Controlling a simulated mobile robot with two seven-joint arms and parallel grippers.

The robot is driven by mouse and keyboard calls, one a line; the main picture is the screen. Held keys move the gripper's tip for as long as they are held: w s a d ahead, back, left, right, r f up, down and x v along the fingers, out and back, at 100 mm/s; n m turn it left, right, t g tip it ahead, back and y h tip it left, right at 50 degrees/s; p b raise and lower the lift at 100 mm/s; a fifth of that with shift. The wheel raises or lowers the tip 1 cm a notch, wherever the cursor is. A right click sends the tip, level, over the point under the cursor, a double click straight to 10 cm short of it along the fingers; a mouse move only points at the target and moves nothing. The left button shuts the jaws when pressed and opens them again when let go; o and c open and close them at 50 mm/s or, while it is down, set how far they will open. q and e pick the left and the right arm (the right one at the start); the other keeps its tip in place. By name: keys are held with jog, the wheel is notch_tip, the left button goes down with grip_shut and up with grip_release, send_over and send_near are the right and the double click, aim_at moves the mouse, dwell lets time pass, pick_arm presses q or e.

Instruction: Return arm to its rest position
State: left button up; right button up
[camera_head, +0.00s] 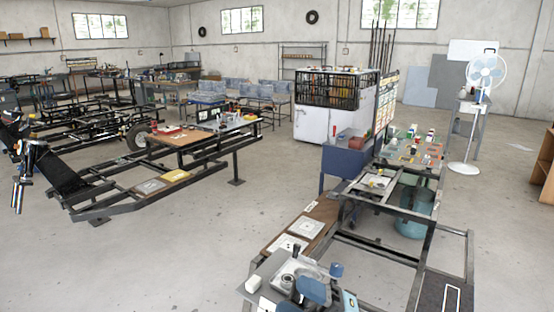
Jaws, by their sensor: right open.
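A dark and blue jointed shape (312,290) shows at the bottom edge, over the grey front bench (262,272). I cannot tell surely which of its parts are my right gripper and which belong to the bench equipment. No held object can be made out there. My right gripper is open.
A long metal frame (115,206) with a brown board (185,141) lies left of centre. Another frame (400,215) carries small parts at right. A white fan (485,75) stands behind it. The grey floor (190,255) between the frames is clear.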

jog(key=s+d+f+m+t+h, duration=0.1)
jog(key=d+f+m+t+h, duration=0.3)
jog(key=f+m+t+h, duration=0.5)
jog(key=d+f+m+t+h, duration=0.45)
jog(key=f+m+h, duration=0.2)
jog(key=m, duration=0.65)
jog(key=s+d+f+m+g+h, duration=0.2)
jog(key=s+d+f+m+g, duration=0.15)
jog(key=s+f, duration=0.4)
jog(key=s+d+f+m+g+h, duration=0.35)
jog(key=s+f, duration=0.25)
jog(key=f, duration=0.2)
pick_arm(q)
notch_tip(320, 180, up, 14)
jog(key=a+p, duration=0.1)
jog(key=p, duration=1.5)
jog(key=shift+s+a+m+p, duration=0.25)
jog(key=shift+s+m+p, duration=0.1)
jog(key=shift+s+m, duration=0.05)
pick_arm(e)
notch_tip(320, 180, up, 13)
jog(key=s, duration=0.1)
jog(key=shift+s+d+y, duration=0.2)
jog(key=shift+d+y, duration=0.1)
jog(key=shift+y, duration=0.1)
pick_arm(q)
jog(key=shift+d+r+t, duration=0.1)
jog(key=shift+d+t, duration=0.05)
jog(key=shift+t, duration=0.15)
